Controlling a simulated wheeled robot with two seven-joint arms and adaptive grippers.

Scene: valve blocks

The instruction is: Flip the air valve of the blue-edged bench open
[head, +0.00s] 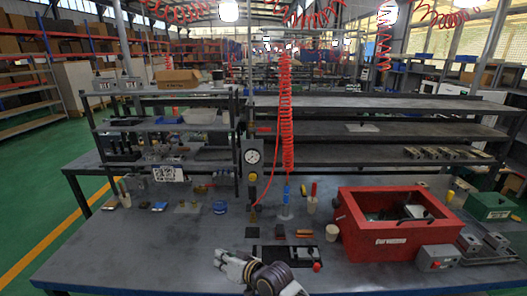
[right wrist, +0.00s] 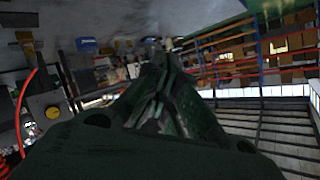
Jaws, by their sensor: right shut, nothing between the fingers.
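The blue-edged bench (head: 110,255) has a dark grey top, with a strip of blue on its front edge. A grey panel on the post behind it carries a round white gauge (head: 252,156). A small yellow part below the gauge (head: 253,178) looks like the air valve; its lever position is too small to tell. My right gripper (head: 226,262) is low at the front middle of the bench, well in front of the panel and apart from it. In the right wrist view its dark fingers (right wrist: 158,90) are together and empty. My left gripper is not in view.
A red open box (head: 390,245) stands on the right half of the bench. A red coiled hose (head: 285,110) hangs near the panel. A black tray (head: 285,256), small tools and a blue part (head: 220,207) lie around. The left front top is clear.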

